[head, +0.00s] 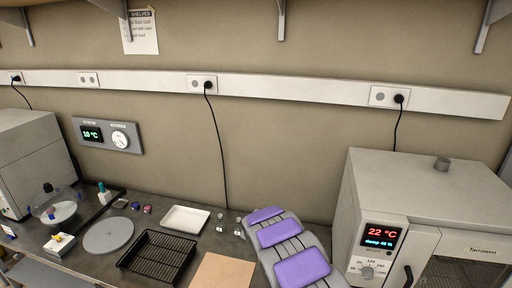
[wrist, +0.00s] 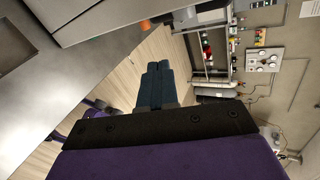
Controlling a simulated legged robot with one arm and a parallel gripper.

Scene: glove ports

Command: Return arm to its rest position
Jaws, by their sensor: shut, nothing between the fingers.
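In the wrist view my gripper (wrist: 158,66) shows as two dark blue fingers pressed together side by side, with nothing between them. They point out over a pale wood-look floor (wrist: 118,85), clear of any object. In the head view the purple-padded grey links of my arm rise at the bottom, right of centre, in front of the bench. The gripper itself cannot be made out in the head view.
The bench holds a black wire basket (head: 158,256), white tray (head: 185,219), grey disc (head: 108,235) and brown board (head: 223,271). A grey oven (head: 385,195) reading 22 °C stands right of my arm. In the wrist view, a large grey panel (wrist: 80,60) lies left, shelving (wrist: 208,50) right.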

